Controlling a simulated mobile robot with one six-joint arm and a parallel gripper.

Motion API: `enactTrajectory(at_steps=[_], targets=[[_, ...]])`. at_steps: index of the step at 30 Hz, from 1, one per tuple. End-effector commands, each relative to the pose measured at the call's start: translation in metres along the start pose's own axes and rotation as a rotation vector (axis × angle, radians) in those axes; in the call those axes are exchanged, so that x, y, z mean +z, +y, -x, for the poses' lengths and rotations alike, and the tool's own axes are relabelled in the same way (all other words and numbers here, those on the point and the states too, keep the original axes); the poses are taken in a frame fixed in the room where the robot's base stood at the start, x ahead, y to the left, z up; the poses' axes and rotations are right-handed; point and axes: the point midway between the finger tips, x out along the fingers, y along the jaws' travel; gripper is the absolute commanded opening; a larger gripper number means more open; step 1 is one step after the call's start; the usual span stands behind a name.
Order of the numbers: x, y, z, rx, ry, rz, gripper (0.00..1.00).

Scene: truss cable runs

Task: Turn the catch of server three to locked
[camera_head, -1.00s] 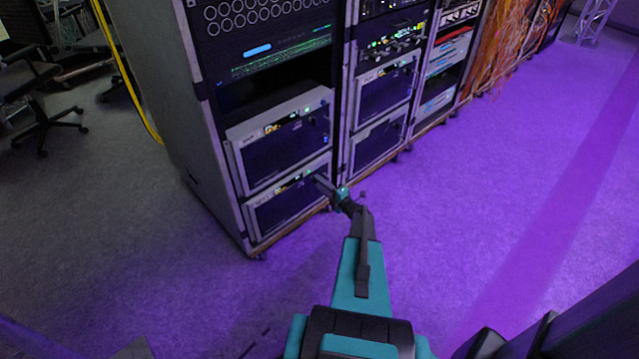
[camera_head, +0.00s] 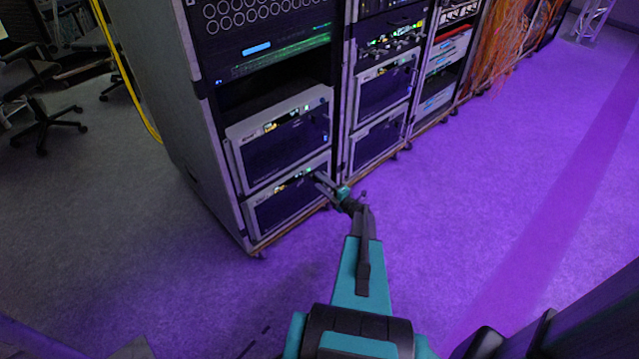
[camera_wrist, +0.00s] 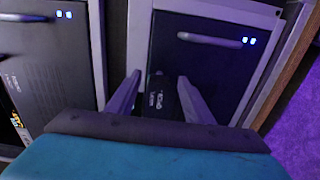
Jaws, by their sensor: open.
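My gripper (camera_head: 321,181) is at the right end of the lowest server (camera_head: 288,207) in the nearest rack. In the wrist view my gripper (camera_wrist: 160,79) is open, its two fingers reaching toward a dark server front (camera_wrist: 215,60) in a pale frame. A small dark part with white lettering (camera_wrist: 163,98) shows between the fingers; it may be the catch, but its turn position cannot be made out. I cannot tell whether the fingers touch it. No number identifying server three is readable.
A similar server (camera_head: 285,140) sits directly above, and a second rack (camera_head: 380,100) stands to the right. A handle (camera_wrist: 208,40) with blue lights beside it lies beyond the fingers. Purple-lit floor (camera_head: 480,210) is clear to the right.

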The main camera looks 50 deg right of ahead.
Motion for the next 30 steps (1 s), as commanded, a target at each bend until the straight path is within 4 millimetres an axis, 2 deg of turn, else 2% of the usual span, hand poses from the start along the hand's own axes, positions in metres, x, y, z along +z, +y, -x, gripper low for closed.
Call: enactTrajectory(at_steps=[5, 21, 30], targets=[[-0.001, 0.000, 0.021, -0.001, -0.003, -0.001, 0.47], [-0.001, 0.000, 0.106, -0.001, -0.002, -0.002, 0.47], [0.000, 0.000, 0.129, 0.000, 0.000, -0.001, 0.47]])
